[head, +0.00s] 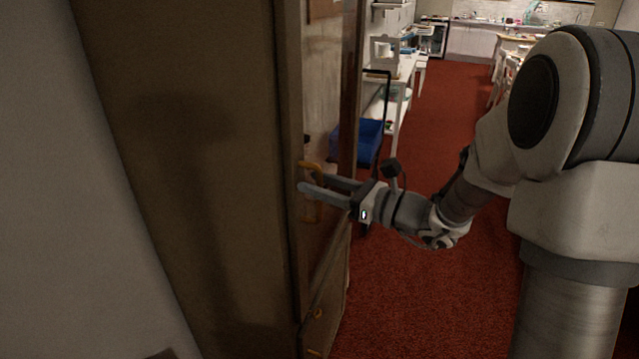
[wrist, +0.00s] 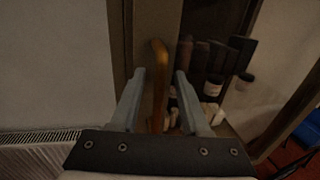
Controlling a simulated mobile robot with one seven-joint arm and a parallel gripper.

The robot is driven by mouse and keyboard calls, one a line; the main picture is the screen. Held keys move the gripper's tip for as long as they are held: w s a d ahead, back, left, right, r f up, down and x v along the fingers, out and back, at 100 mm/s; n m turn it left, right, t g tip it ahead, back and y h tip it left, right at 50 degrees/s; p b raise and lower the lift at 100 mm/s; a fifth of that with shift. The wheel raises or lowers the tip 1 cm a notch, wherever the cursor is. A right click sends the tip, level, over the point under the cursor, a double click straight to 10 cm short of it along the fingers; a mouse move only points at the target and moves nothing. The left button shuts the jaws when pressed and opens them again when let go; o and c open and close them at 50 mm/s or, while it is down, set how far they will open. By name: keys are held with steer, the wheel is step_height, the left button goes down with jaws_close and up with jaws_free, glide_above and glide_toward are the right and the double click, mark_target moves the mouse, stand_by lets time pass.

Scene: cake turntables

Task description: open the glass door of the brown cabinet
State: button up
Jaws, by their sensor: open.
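The brown cabinet (head: 190,130) stands at the left of the head view, its side panel toward me. Its glass door (head: 322,80) is a wooden frame around a pane, seen at a steep angle; it looks shut. A curved golden handle (head: 313,166) sits on the door frame. My gripper (head: 314,183) is open at the handle. In the wrist view the upright handle (wrist: 159,75) lies between the two fingers of my gripper (wrist: 160,78), with space at both sides. I cannot tell whether a finger touches the door.
A lower cabinet front with a small golden handle (head: 318,313) is below the door. A blue crate (head: 358,140) and white shelf (head: 398,85) stand beyond. Red carpet (head: 430,290) is clear to the right. A radiator (wrist: 40,150) is at the left.

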steer(key=shift+c, duration=0.3)
jaws_close()
stand_by(1.1)
